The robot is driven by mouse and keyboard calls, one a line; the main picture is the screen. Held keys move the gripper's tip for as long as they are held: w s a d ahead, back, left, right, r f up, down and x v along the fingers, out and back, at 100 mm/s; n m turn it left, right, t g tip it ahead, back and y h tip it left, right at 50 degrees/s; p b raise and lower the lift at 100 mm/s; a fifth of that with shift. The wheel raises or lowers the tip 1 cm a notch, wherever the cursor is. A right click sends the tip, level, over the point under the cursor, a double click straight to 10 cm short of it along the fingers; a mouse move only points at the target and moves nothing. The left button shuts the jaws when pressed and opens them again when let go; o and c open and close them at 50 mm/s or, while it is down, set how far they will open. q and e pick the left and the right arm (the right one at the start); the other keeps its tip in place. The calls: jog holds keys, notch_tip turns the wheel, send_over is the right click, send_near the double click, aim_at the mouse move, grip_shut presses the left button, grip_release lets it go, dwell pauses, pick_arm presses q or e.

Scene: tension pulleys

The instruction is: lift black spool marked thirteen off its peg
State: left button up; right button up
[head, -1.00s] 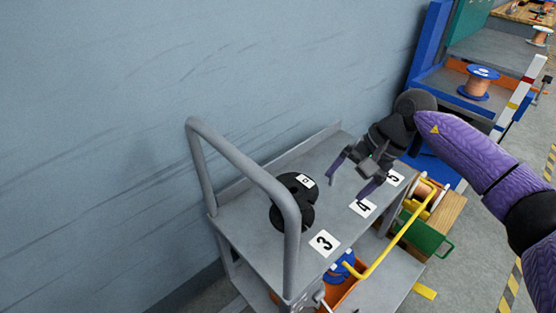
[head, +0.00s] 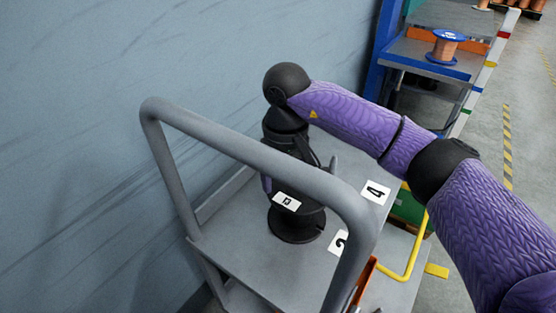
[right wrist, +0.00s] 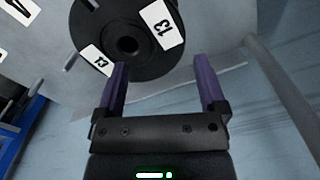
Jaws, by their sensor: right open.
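The black spool (head: 292,228) with a white label marked 13 stands on the grey top of a cart, near the wall. My right gripper is directly above it in the head view, where the arm hides much of the spool's upper part. In the right wrist view the spool's flange (right wrist: 90,32) shows its dark centre hole and two white 13 labels. My right gripper (right wrist: 162,78) is open, its two purple fingers spread at the flange's near edge with nothing between them gripped. Contact cannot be told. The peg under the spool is hidden. My left gripper is not in view.
The cart's thick grey handle (head: 250,150) arches close in front of the spool. A yellow rail (head: 415,245) runs along the cart's right side. A blue rack with a copper spool (head: 444,47) stands behind.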

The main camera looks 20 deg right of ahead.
aim_at(284, 194)
notch_tip(284, 194, down, 5)
jog(key=shift+f+b, duration=0.15)
jog(key=shift+b, duration=0.75)
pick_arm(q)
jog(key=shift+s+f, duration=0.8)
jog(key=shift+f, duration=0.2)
pick_arm(e)
jog(key=c, duration=1.1)
jog(key=shift+r+p, duration=0.3)
jog(key=shift+r, duration=0.15)
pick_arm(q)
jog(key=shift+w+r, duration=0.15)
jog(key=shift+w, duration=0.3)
pick_arm(e)
jog(key=shift+r, duration=0.1)
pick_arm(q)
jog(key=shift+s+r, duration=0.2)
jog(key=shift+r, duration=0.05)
pick_arm(e)
jog(key=shift+r, duration=0.35)
